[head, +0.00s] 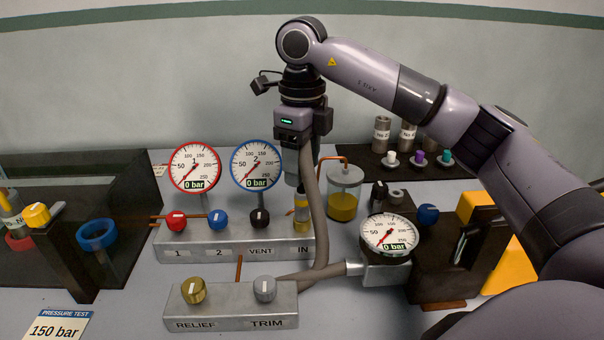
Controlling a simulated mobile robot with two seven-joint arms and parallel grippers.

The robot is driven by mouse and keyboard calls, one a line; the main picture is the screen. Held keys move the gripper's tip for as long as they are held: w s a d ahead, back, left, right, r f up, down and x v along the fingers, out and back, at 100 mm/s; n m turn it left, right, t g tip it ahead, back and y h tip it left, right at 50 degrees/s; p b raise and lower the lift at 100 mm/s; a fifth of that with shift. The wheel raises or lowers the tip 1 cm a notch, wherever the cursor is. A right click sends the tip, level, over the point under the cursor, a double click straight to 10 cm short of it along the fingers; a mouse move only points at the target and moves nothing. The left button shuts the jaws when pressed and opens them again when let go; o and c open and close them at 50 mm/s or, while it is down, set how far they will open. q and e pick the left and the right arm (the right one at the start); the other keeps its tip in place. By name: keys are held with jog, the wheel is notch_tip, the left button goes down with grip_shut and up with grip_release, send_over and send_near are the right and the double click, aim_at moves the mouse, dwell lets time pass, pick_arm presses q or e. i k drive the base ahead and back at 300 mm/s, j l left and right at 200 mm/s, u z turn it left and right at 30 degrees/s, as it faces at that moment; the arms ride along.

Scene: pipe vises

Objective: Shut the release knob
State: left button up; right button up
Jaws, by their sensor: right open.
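No knob carries the word release. A black knob (260,217) stands above the VENT label on the back grey block (235,250). A brass knob (193,290) sits above RELIEF on the front grey block (230,322), with a grey knob (265,288) above TRIM. A red knob (176,221) and a blue knob (218,219) stand above labels 1 and 2. My right gripper (297,180) points down above the IN end, open, apart from the knobs. Its fingertips are partly hidden by the grey hose. My left gripper is out of view.
Red-rimmed gauge (194,167) and blue-rimmed gauge (256,163) stand behind the knobs, both reading 0 bar. A jar (343,207) stands right of IN.

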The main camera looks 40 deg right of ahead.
aim_at(428, 214)
jog(key=k, duration=1)
